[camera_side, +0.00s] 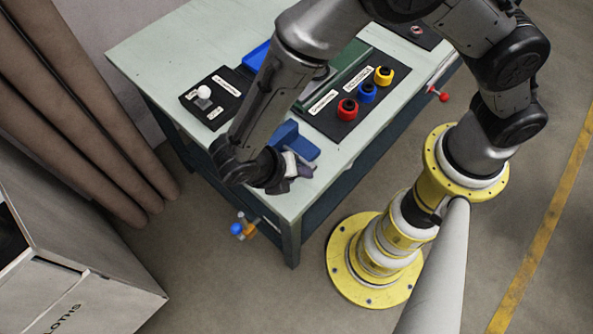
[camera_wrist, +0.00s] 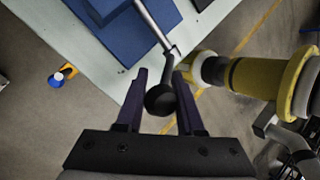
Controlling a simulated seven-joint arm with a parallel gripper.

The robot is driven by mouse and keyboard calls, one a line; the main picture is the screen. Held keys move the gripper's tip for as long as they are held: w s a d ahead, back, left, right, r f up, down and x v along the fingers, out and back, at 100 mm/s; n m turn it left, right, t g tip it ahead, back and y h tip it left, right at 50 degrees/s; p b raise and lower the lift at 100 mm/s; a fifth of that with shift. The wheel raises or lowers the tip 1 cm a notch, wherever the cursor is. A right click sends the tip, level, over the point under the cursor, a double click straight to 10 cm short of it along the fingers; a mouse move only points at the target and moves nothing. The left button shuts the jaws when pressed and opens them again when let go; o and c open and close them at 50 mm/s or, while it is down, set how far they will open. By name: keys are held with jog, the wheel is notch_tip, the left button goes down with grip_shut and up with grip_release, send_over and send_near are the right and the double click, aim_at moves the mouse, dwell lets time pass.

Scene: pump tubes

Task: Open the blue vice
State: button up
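The blue vice (camera_side: 296,138) is on the table's near corner in the side view, partly hidden by my gripper. Its blue blocks (camera_wrist: 140,28) fill the top of the wrist view. A metal handle bar (camera_wrist: 152,24) crosses in front of the vice and a black ball knob (camera_wrist: 160,99) shows below it. My gripper (camera_wrist: 160,74) has its two dark fingers apart, one on each side of the knob. Whether either finger touches the knob I cannot tell. In the side view my gripper (camera_side: 290,172) is over the table edge beside the vice.
The table (camera_side: 160,47) carries a black panel with red (camera_side: 347,109), blue (camera_side: 367,93) and yellow (camera_side: 384,75) knobs. A white-knobbed switch (camera_side: 204,92) stands on another panel. A blue-and-orange fitting (camera_side: 241,228) is near the table's side. A cabinet (camera_side: 75,275) stands at lower left.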

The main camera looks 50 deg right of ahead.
jog(key=o, duration=0.4)
jog(key=shift+a+r, duration=0.1)
jog(key=v, duration=1.3)
jog(key=shift+a+r, duration=0.15)
jog(key=shift+r, duration=0.1)
